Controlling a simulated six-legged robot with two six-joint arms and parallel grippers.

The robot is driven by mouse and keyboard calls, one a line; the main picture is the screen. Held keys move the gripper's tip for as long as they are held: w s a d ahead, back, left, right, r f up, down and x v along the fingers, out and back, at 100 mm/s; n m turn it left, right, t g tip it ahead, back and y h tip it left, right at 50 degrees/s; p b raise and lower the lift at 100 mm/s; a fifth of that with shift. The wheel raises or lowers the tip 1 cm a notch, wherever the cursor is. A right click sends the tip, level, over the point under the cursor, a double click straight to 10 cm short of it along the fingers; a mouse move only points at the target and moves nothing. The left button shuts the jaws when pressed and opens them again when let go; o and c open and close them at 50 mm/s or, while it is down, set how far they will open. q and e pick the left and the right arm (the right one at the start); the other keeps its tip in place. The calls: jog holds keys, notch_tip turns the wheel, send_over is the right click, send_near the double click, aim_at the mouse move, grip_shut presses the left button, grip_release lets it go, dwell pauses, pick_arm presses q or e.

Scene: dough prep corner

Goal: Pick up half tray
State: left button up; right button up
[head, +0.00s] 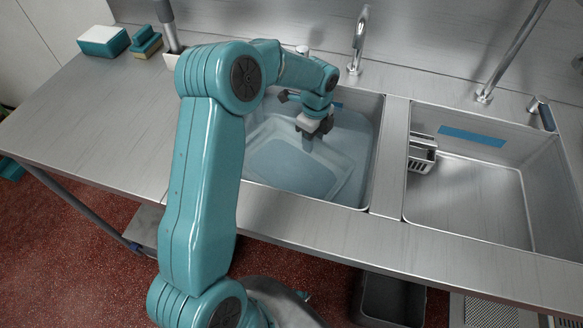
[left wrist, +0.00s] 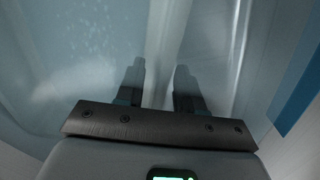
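The half tray (head: 290,168) lies under bluish water in the left sink basin (head: 369,150). Its outline is pale and blurred by the water, and my left arm hides part of its left side. My left gripper (head: 314,136) points down over the tray's far rim. In the left wrist view, the two dark fingers (left wrist: 160,82) stand apart with a gap between them. A pale band, seemingly the tray rim (left wrist: 168,40), runs up the picture in line with that gap. I cannot tell whether the fingers touch it. My right gripper is not in view.
A faucet (head: 359,40) stands behind the left basin. The right basin (head: 470,195) is empty except for a metal caddy (head: 422,153) on its left wall. Sponges (head: 146,42) and a white-and-teal box (head: 103,41) sit at the back left. The left counter (head: 90,125) is clear.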

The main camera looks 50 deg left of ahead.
pick_arm(q)
jog(key=shift+f, duration=0.2)
grip_shut()
jog(key=shift+r, duration=0.15)
notch_tip(320, 180, up, 20)
jog(key=p, duration=0.2)
dwell(0.4)
